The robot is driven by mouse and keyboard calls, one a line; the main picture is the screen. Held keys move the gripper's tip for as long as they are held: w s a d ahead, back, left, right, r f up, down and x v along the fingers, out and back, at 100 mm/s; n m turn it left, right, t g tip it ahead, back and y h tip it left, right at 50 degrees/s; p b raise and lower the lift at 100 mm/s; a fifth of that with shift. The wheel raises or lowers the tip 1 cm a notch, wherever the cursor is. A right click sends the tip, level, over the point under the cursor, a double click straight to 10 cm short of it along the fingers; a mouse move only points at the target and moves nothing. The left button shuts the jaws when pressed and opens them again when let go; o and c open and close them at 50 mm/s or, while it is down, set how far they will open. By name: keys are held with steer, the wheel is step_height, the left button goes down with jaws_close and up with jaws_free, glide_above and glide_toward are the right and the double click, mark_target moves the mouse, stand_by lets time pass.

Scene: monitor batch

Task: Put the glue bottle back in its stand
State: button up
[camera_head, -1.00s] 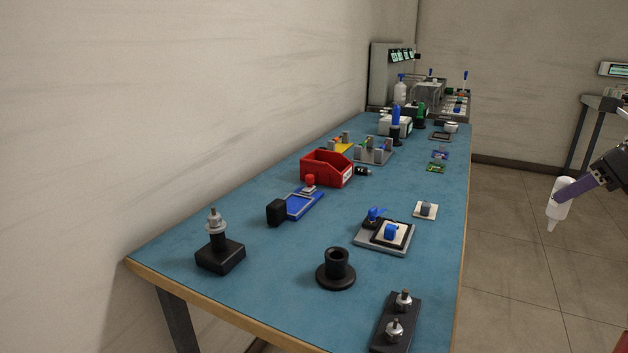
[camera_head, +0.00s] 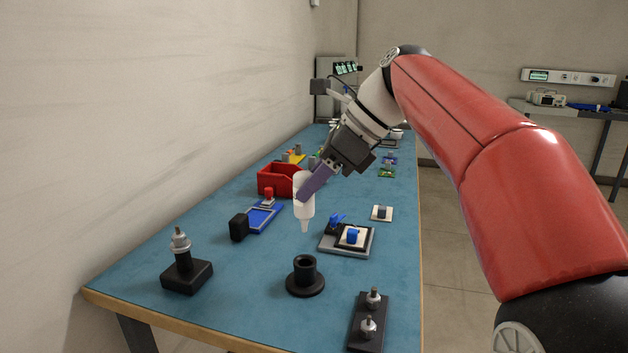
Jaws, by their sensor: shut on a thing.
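My gripper (camera_head: 310,186) is shut on a white glue bottle (camera_head: 304,209). The bottle hangs roughly upright with its tapered nozzle pointing down. In the picture, the nozzle tip is above the black round stand (camera_head: 305,277), apart from it. The stand has a wide flat base and a short hollow collar with an open top, and it looks empty. It stands on the blue bench top near the front. The exact height and depth of the bottle over the bench are hard to tell.
A black block with two metal studs (camera_head: 369,323) lies right of the stand. A black post fixture (camera_head: 186,273) stands left. A grey plate with blue parts (camera_head: 347,240), a red bin (camera_head: 279,180) and a blue fixture (camera_head: 263,217) lie behind. Bare bench (camera_head: 235,300) surrounds the stand.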

mark_target(313, 215)
steer(key=shift+f+b, duration=2.25)
steer(key=shift+b, duration=0.45)
steer(key=shift+f+p, duration=0.1)
steer(key=shift+p, duration=0.25)
steer(key=shift+f, duration=0.15)
steer(key=shift+f+b, duration=0.9)
steer(key=shift+f, duration=0.4)
steer(key=shift+f, duration=0.25)
steer(key=shift+f+b, duration=0.4)
steer(key=shift+f, duration=0.15)
steer(key=o, duration=1)
steer(key=shift+r, duration=0.1)
